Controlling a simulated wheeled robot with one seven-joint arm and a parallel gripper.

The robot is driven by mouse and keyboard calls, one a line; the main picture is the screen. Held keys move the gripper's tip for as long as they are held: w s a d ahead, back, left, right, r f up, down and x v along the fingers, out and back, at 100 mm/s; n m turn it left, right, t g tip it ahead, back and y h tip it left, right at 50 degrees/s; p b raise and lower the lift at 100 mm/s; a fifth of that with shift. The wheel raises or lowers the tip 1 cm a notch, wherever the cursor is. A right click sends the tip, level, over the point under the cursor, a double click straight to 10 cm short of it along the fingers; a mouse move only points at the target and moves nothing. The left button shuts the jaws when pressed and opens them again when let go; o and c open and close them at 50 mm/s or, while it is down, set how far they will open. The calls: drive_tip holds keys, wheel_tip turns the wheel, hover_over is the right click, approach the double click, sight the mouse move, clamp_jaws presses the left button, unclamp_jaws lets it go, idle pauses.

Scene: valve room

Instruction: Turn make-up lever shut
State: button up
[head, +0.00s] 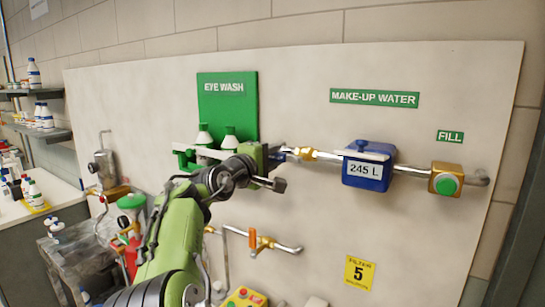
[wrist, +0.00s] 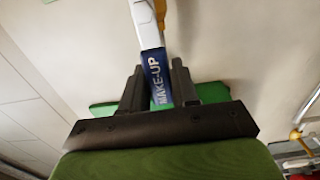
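The make-up lever has a blue grip with "MAKE-UP" in white letters and a pale metal arm; in the wrist view its blue grip (wrist: 157,75) lies between my two fingers. My gripper (wrist: 160,85) is around the grip, with one dark finger on each side. The fingers are very close to it; I cannot tell if both press on it. In the head view my gripper (head: 278,168) is at the left end of the make-up water pipe, by the brass valve body (head: 303,153). There the lever is mostly hidden by my gripper.
Right of the valve are a blue meter reading 245 L (head: 367,168) and a green FILL button (head: 446,184). Eye-wash bottles (head: 204,138) stand behind my gripper on a green holder (head: 240,95). A lower pipe with an orange handle (head: 253,239) runs below.

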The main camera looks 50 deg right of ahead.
clamp_jaws()
wheel_tip(320, 180, up, 2)
drive_tip(key=m, duration=0.3)
drive_tip(key=shift+s+m+p, duration=0.15)
drive_tip(key=shift+m+p, duration=0.15)
drive_tip(key=shift+p, duration=0.1)
drive_tip(key=r+m, duration=0.1)
drive_tip(key=m, duration=0.1)
drive_tip(key=s+r+m, duration=0.1)
drive_tip(key=m, duration=0.1)
drive_tip(key=shift+s+d, duration=0.1)
drive_tip(key=m, duration=0.1)
drive_tip(key=s+r+m, duration=0.1)
drive_tip(key=m, duration=0.1)
drive_tip(key=s+m+b, duration=0.1)
drive_tip(key=m, duration=0.1)
drive_tip(key=shift+d+r, duration=0.1)
drive_tip(key=shift+r, duration=0.15)
drive_tip(key=shift+s+d+r+m+b, duration=0.1)
drive_tip(key=shift+s+m+b, duration=0.3)
drive_tip(key=shift+m, duration=0.5)
drive_tip(key=shift+s+a+r+m+b, duration=0.15)
drive_tip(key=shift+s+m+b, duration=0.1)
drive_tip(key=shift+s+m, duration=0.5)
drive_tip(key=shift+s+d+r+m+b, duration=0.15)
drive_tip(key=shift+s+m+b, duration=0.15)
drive_tip(key=shift+m, duration=0.75)
drive_tip(key=shift+f, duration=0.1)
drive_tip(key=o, duration=0.5)
unclamp_jaws()
